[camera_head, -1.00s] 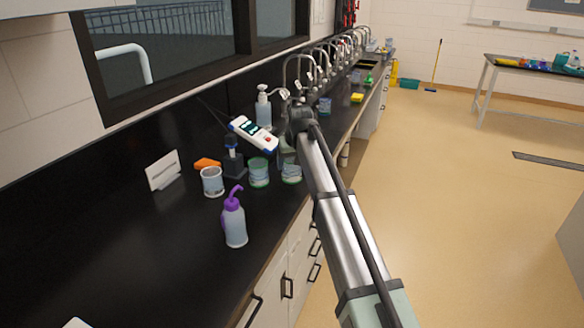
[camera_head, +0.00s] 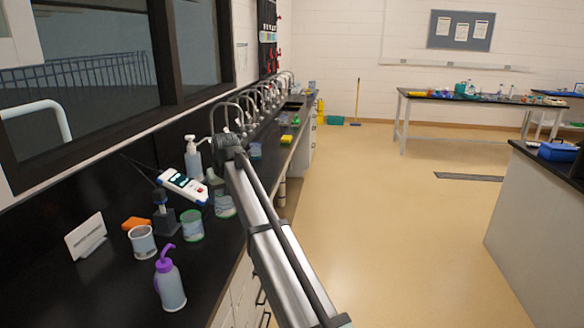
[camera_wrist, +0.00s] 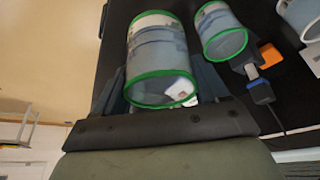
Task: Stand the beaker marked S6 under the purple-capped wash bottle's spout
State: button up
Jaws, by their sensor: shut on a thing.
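The wash bottle (camera_head: 170,284) has a purple cap and bent spout and stands upright at the front left of the black counter. My gripper (camera_wrist: 160,88) is shut on a clear, green-rimmed beaker (camera_wrist: 160,50). In the head view this held beaker (camera_head: 223,204) is beyond and right of the bottle, partly behind my arm. A second green-rimmed beaker (camera_head: 191,226) stands beside it, nearer the bottle; it also shows in the wrist view (camera_wrist: 222,32). A white-rimmed beaker (camera_head: 143,242) stands behind the bottle. No beaker marking is readable, so I cannot tell which is S6.
Taps (camera_head: 250,105) line the counter further off.

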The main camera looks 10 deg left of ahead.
jog(key=shift+w+a+r, duration=0.2)
jog(key=shift+w+r, duration=0.05)
jog(key=shift+w, duration=0.05)
jog(key=s+d+f, duration=0.3)
jog(key=s+d, duration=0.2)
jog(key=s, duration=0.1)
jog(key=s+d+f+m+h, duration=0.1)
jog(key=d+f, duration=0.4)
jog(key=d, duration=1.1)
jog(key=s+d+f+m+h, duration=0.1)
jog(key=s+d+f+m, duration=0.2)
jog(key=d, duration=1.3)
jog(key=s+d+f+m+t, duration=0.1)
jog(key=s+d+f+m, duration=0.2)
jog(key=d+f, duration=0.4)
jog(key=shift+d+f+m+h, duration=0.3)
jog(key=shift+d+f+h, duration=0.1)
jog(key=shift+d, duration=4.1)
jog(key=shift+a, duration=0.1)
